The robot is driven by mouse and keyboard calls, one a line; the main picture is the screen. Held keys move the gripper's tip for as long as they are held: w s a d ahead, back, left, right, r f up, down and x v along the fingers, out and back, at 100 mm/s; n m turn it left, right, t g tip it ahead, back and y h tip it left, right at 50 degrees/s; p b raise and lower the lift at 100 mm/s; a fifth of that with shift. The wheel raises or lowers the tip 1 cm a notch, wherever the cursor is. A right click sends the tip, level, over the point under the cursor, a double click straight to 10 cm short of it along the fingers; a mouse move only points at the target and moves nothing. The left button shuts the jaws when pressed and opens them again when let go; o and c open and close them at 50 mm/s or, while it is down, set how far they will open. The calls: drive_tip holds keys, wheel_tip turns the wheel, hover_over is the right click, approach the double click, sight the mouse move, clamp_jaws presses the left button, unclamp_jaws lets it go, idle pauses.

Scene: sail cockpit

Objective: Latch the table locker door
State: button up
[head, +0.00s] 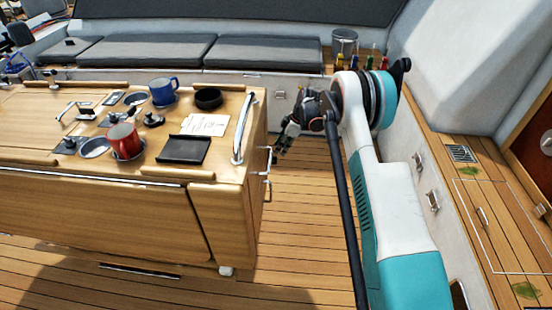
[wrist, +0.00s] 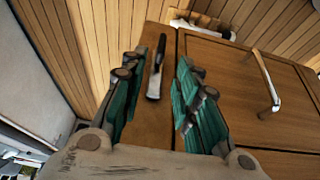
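The table locker door (wrist: 225,85) is a brown wooden panel in the wrist view, with a metal bar handle (wrist: 268,82). A dark seam runs along its left edge. A metal latch lever (wrist: 154,82) sits on the wooden strip left of that seam, lying roughly along it and not across the door. My gripper (wrist: 160,66) is open, its teal fingers on either side of the lever; contact cannot be told. In the head view my gripper (head: 283,145) is just right of the table's end, where metal fittings (head: 267,160) stick out. The door face is mostly hidden there.
The cockpit table (head: 215,170) carries a blue mug (head: 163,92), a red mug (head: 125,142) and a black tray (head: 184,149). A side bench (head: 485,205) runs along the right. Bare plank floor (head: 305,220) lies between table and bench.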

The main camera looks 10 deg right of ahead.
sight(276, 157)
drive_tip(key=b+x, duration=0.1)
drive_tip(key=x, duration=0.5)
drive_tip(key=shift+f+b, duration=0.15)
drive_tip(key=shift+b, duration=0.25)
clamp_jaws()
